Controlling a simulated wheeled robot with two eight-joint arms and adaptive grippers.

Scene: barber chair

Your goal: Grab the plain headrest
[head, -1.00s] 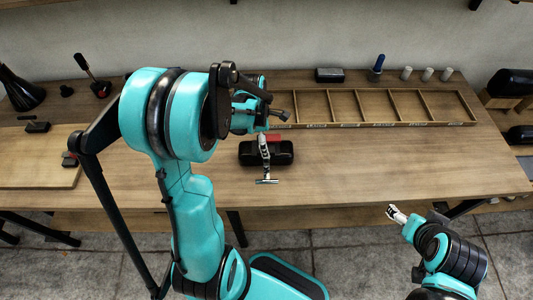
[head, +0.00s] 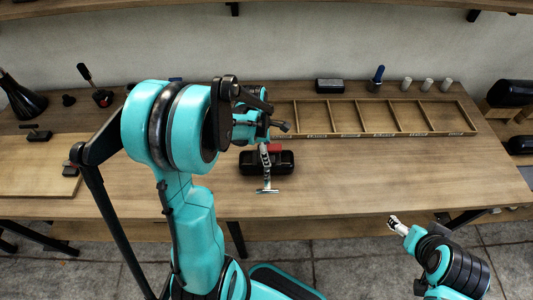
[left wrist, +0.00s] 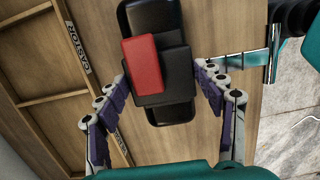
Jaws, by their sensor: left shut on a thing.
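A black padded headrest (head: 283,162) lies on the workbench, with a red block (head: 275,148) on it. In the left wrist view the headrest (left wrist: 156,16) runs lengthwise, with a wider black middle (left wrist: 175,70) beside the red block (left wrist: 141,65).
A wooden divided tray (head: 400,133) lies behind the headrest. A black block (head: 330,86), a blue-handled item (head: 376,78) and several white cups stand at the back. Dark rolls (head: 510,90) are at the far right. The front right of the bench is clear.

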